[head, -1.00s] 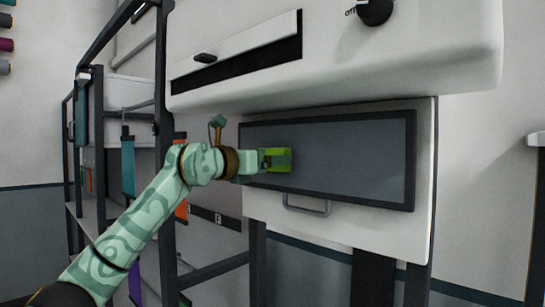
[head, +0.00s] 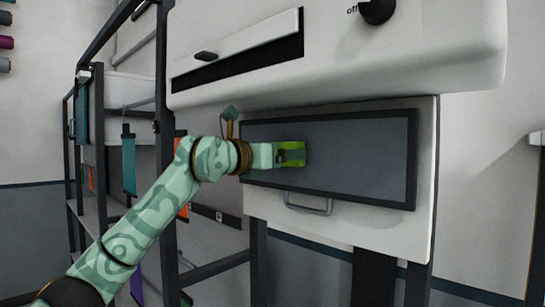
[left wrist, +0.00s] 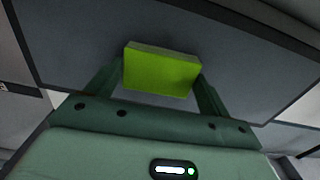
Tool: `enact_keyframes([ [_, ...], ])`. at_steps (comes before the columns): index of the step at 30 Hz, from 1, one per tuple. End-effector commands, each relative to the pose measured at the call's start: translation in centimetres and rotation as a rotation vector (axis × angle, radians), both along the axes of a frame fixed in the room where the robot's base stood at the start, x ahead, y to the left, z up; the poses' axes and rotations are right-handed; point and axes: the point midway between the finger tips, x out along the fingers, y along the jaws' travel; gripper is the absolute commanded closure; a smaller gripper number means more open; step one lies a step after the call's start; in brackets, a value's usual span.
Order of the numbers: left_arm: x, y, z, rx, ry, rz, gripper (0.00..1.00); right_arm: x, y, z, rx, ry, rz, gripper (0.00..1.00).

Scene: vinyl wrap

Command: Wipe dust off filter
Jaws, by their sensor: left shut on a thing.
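The filter (head: 350,159) is a dark grey rectangular panel in a black frame on the front of the white machine; it also fills much of the left wrist view (left wrist: 230,60). My left gripper (head: 284,154) is in front of its left part. In the left wrist view my left gripper (left wrist: 162,82) is shut on a lime green sponge (left wrist: 160,70), which is between the two fingers. The sponge also shows in the head view (head: 298,154), at the filter's surface; whether it touches I cannot tell. No separate dust shows clearly. My right gripper is not in view.
A metal handle (head: 307,206) sits below the filter. The white machine's body (head: 350,55) overhangs it, with a black knob (head: 377,10) at top right. A dark shelf frame (head: 165,120) stands at left, close to my arm.

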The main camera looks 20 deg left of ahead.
Motion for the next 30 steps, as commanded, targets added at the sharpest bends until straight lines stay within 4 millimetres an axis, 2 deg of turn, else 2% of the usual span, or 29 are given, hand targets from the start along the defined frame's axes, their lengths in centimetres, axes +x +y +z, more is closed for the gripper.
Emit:
enact_keyframes([
  [6, -0.5, -1.9, -0.1, 0.001, 0.0, -0.002, 0.37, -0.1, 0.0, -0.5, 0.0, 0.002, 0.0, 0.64],
  [13, -0.7, -2.6, -0.1, 0.001, 0.001, -0.003, 0.37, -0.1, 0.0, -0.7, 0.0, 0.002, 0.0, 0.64],
  [21, -1.7, -4.8, -0.2, 0.001, 0.0, -0.003, 0.37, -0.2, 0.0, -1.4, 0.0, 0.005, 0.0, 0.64],
  [30, -2.2, -6.2, -0.1, 0.001, 0.0, -0.003, 0.37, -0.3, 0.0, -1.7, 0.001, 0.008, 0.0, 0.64],
])
